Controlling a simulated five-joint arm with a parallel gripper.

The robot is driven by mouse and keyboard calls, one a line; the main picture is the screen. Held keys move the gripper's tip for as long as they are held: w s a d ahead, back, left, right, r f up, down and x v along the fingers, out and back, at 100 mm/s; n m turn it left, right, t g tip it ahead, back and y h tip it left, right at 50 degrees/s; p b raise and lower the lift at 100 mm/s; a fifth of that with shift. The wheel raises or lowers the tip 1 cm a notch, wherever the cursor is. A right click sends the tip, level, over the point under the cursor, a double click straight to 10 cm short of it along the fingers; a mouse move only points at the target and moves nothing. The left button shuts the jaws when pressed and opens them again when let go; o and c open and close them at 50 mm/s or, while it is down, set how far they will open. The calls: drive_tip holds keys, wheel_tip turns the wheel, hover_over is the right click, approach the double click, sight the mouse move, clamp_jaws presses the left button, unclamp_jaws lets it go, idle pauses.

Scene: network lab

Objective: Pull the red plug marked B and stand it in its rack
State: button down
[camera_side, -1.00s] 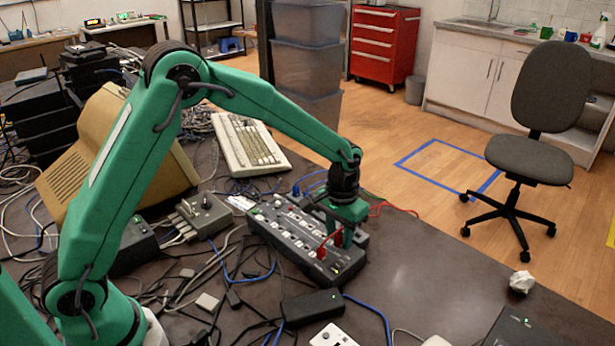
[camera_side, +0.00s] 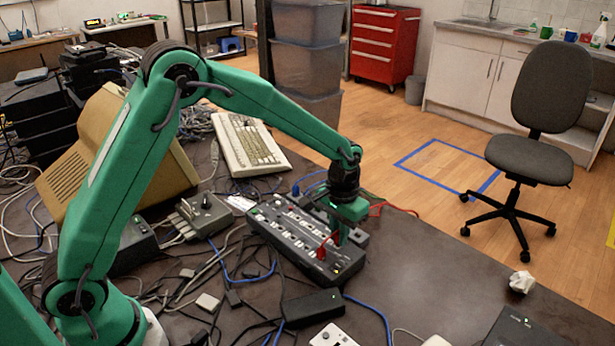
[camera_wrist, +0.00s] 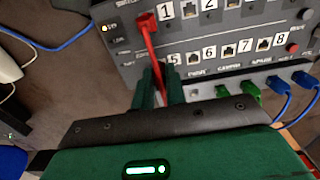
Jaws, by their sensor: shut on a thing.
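A red plug (camera_side: 322,251) sits at the near end of the dark switch box (camera_side: 290,245); in the wrist view the plug (camera_wrist: 146,20) is beside the label 1. Its red cable (camera_wrist: 152,48) runs down between the fingers of my gripper (camera_wrist: 160,78). The fingers are close together on the cable, below the plug and apart from it. In the side view my gripper (camera_side: 344,232) points down over the box. I cannot read a letter B on the plug. What lies behind the fingers is hidden, and I cannot identify a rack.
Green plugs (camera_wrist: 250,90) and blue plugs (camera_wrist: 278,84) fill a strip beside the switch. A black adapter (camera_side: 312,307), a grey power block (camera_side: 203,214) and tangled cables crowd the left and front. The table right of the switch is mostly clear.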

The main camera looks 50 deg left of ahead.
drive_tip(key=shift+r, duration=0.6)
drive_tip(key=shift+r, duration=0.7)
drive_tip(key=shift+r, duration=0.35)
drive_tip(key=shift+r, duration=0.3)
drive_tip(key=shift+r, duration=0.1)
drive_tip(key=w+a, duration=0.4)
drive_tip(key=w, duration=0.3)
drive_tip(key=shift+w+a+r, duration=0.2)
drive_tip(key=shift+a+r, duration=0.05)
drive_tip(key=shift+r, duration=0.05)
drive_tip(key=shift+f, duration=0.1)
